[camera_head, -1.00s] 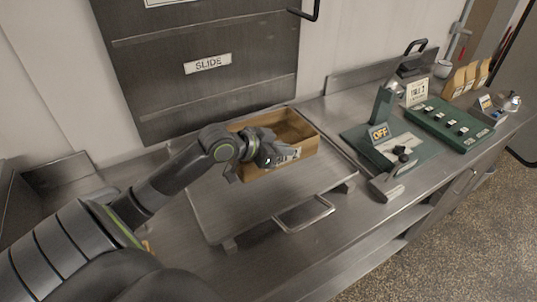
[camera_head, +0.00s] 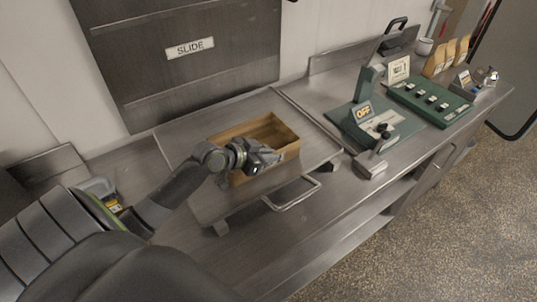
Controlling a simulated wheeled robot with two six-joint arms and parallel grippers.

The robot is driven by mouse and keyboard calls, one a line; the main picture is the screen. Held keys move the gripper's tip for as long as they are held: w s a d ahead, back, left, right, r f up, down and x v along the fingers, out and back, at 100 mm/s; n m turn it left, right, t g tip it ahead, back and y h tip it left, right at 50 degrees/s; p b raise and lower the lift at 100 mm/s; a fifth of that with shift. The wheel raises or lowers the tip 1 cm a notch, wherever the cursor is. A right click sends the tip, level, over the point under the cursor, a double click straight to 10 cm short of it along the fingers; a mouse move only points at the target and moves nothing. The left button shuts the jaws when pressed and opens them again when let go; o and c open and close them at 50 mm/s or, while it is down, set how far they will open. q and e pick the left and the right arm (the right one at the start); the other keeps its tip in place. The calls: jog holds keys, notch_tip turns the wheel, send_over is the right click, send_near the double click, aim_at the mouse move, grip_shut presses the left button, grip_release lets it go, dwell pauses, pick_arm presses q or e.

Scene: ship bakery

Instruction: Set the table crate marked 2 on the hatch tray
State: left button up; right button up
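The table crate (camera_head: 287,150), an open, empty-looking wooden box, is over the middle to right part of the hatch tray (camera_head: 210,200). It looks level; I cannot tell whether its base touches the tray or is slightly above. The tray is a flat steel plate with a bar handle at its front. My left gripper (camera_head: 262,161) is at the crate's front wall and appears shut on it. The gripper covers much of that wall, so the number is not readable. My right gripper is not in view.
A dark steel hatch door marked SLIDE (camera_head: 190,48) stands behind the tray. The tray's left part is bare.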

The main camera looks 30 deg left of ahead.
pick_arm(q)
jog(key=o, duration=0.3)
jog(key=shift+r, duration=0.1)
jog(key=shift+s+a, duration=0.1)
jog(key=shift+s, duration=0.1)
jog(key=v, duration=1)
jog(key=shift+s+r, duration=0.1)
jog(key=shift+r, duration=0.05)
jog(key=shift+s+a+r, duration=0.2)
jog(key=shift+s+r, duration=0.1)
jog(key=shift+s, duration=0.25)
